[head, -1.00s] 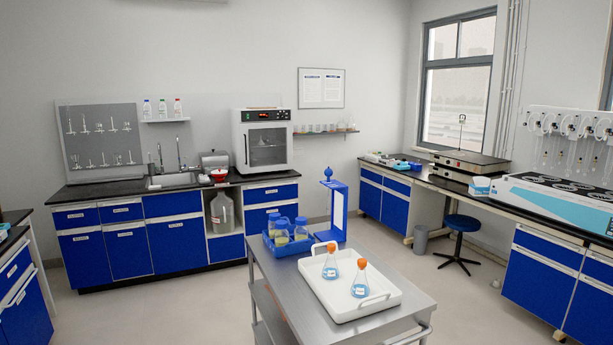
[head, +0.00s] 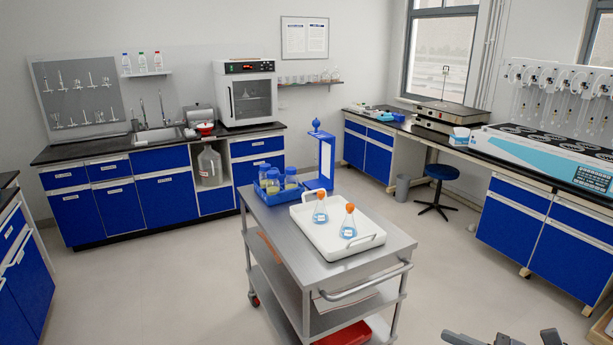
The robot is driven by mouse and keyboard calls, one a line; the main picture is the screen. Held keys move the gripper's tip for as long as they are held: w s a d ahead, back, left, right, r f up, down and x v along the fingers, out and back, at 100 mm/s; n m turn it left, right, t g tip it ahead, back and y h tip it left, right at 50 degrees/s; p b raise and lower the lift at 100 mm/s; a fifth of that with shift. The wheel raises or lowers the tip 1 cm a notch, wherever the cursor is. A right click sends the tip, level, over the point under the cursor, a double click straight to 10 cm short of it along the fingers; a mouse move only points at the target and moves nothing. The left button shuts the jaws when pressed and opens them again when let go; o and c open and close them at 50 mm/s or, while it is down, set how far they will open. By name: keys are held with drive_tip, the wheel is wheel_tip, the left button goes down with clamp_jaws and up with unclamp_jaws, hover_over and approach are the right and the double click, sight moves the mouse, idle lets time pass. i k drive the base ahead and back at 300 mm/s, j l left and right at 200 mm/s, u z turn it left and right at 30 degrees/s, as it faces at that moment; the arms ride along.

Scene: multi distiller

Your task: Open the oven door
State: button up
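The oven (head: 246,66) is a white box with a dark control strip on top. It stands on the back counter, left of the middle of the head view. Its windowed door (head: 252,101) looks shut, with a vertical handle (head: 231,103) along its left side. Dark grey parts at the bottom right edge seem to be the end of my arm with my gripper (head: 532,340). They are mostly cut off, far from the oven, and their opening cannot be judged.
A steel cart (head: 296,250) stands between me and the back counter. It bears a white tray (head: 340,245) with two orange-capped flasks, a blue bottle rack and a blue stand. Floor is free left of the cart. A blue stool (head: 441,173) stands right.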

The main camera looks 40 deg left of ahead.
sight(250, 98)
drive_tip(key=j+u, duration=0.45)
drive_tip(key=i+j+u, duration=0.15)
drive_tip(key=j+u, duration=0.3)
drive_tip(key=i+j+u, duration=0.15)
drive_tip(key=j+u, duration=0.35)
drive_tip(key=i+j+u, duration=1)
drive_tip(key=i+u, duration=0.15)
drive_tip(key=i+j+z, duration=0.1)
drive_tip(key=i+z, duration=0.2)
drive_tip(key=i, duration=2.25)
drive_tip(key=i+j+z, duration=0.1)
drive_tip(key=i, duration=0.7)
drive_tip(key=i+l+z, duration=0.15)
drive_tip(key=i+z, duration=0.35)
drive_tip(key=i+j+z, duration=0.1)
drive_tip(key=i+z, duration=0.4)
drive_tip(key=i+j+z, duration=0.35)
drive_tip(key=i+z, duration=0.15)
drive_tip(key=i, duration=0.15)
drive_tip(key=i+j+z, duration=0.15)
drive_tip(key=i+z, duration=0.25)
drive_tip(key=i+j+z, duration=0.25)
drive_tip(key=i+z, duration=0.15)
drive_tip(key=i+j+z, duration=0.45)
drive_tip(key=k+l, duration=0.05)
